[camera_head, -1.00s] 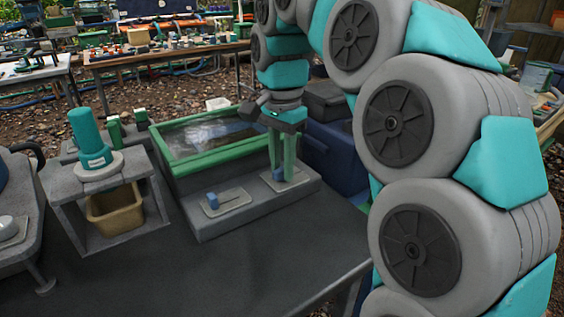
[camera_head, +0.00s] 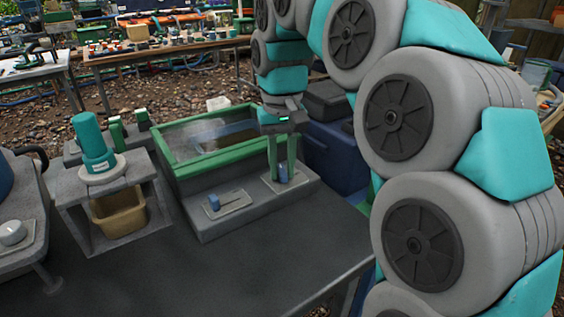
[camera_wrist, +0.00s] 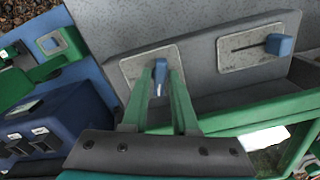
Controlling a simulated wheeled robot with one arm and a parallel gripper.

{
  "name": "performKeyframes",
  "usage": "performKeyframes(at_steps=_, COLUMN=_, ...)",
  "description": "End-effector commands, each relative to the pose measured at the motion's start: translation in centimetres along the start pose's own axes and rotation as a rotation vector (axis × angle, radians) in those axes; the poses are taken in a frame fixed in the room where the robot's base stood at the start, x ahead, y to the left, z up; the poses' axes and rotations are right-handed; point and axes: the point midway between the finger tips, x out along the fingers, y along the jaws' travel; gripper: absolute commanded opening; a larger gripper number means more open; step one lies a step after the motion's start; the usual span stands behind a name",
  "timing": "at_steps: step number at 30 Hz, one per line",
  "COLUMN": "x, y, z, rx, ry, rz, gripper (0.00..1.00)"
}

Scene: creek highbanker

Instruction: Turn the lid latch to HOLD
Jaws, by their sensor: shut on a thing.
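A small blue lever (camera_wrist: 161,72) stands on a grey plate (camera_wrist: 138,66); I take it for the lid latch. In the head view the blue lever (camera_head: 283,173) shows low between my green fingers, at the right of the ledge in front of the green-framed lid (camera_head: 222,148). My gripper (camera_wrist: 160,68) is shut on the lever, one finger on each side, pointing down at the plate. In the wrist view the lever lies roughly along the fingers. No HOLD marking is readable.
A second plate with a straight slot and a blue knob (camera_head: 214,202) is on the same ledge to the left. Further left a grey stand holds a teal cylinder (camera_head: 92,143) above a tan bin (camera_head: 118,212). A dark blue box (camera_head: 338,155) stands close on the right.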

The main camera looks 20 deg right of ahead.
Motion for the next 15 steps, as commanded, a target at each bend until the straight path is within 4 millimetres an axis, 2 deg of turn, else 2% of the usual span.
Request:
performKeyframes(at_steps=6, x=-0.23, y=-0.04, z=-0.13, rx=-0.173, ry=0.006, rz=0.000, gripper=0.00)
performKeyframes(at_steps=15, x=-0.23, y=0.00, z=-0.17, rx=-0.332, ry=0.008, rz=0.001, gripper=0.00)
